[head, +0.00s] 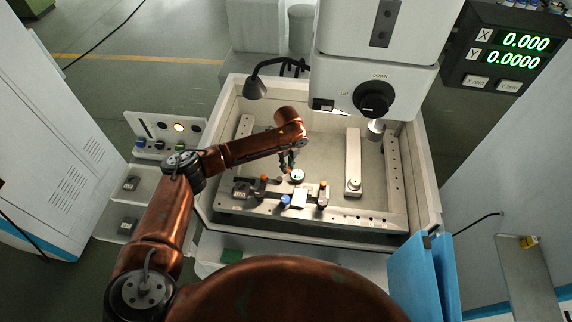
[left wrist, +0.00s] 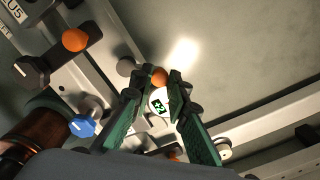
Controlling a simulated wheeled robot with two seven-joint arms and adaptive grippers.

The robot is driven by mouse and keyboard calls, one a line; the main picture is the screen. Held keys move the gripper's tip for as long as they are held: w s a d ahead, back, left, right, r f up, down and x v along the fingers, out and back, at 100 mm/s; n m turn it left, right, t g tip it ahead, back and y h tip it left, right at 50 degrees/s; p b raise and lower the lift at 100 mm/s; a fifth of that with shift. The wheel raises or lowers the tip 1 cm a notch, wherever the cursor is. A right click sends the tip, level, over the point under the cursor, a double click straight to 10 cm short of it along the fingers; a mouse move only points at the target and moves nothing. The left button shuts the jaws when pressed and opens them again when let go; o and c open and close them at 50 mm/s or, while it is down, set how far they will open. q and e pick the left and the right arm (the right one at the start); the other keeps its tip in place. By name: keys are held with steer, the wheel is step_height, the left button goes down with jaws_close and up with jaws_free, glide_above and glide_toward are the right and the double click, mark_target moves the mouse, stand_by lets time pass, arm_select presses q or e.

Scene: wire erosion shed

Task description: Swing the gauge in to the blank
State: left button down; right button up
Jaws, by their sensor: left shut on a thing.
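The gauge (head: 297,176) is a small round white dial above the fixture rail at the front of the machine tank. My right gripper is out of view.
A lamp (head: 254,88) hangs over the tank's back left. The machine head (head: 375,85) overhangs the back right. The tank's middle floor is clear.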

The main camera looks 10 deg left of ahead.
mark_target(288, 168)
arm_select(q)
steer(key=shift+d, duration=0.15)
stand_by(0.3)
steer(key=c, duration=2)
jaws_free()
steer(key=shift+o, duration=0.8)
step_height(288, 168, up, 12)
steer(key=shift+f, duration=0.1)
